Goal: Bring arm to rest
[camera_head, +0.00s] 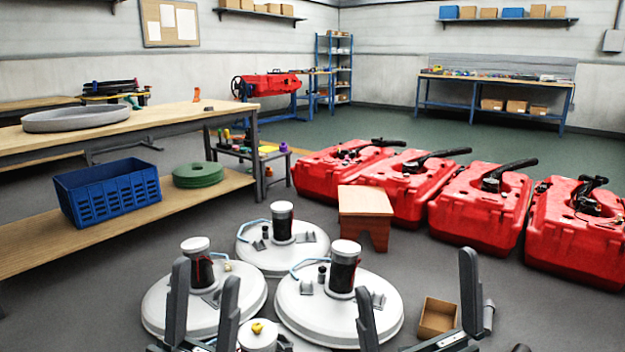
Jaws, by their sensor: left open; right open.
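My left gripper (206,270) is in the lower left middle of the head view, its two dark grey fingers pointing up and apart. My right gripper (415,271) is at the lower right middle, its fingers spread wider. Both are open, with nothing visible held between the fingers. The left fingers overlap the near left white round scrubber unit (160,303) in the picture; the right gripper's left finger overlaps the near right white unit (300,312). I cannot tell whether they touch. My wrists are cut off at the bottom edge.
Another white unit (262,258) stands behind. A wooden stool (364,208) and several red tanks (480,205) are beyond. An open cardboard box (437,318) is by the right gripper. A workbench (150,125) with a blue crate (108,190) below is left. Grey floor shows between.

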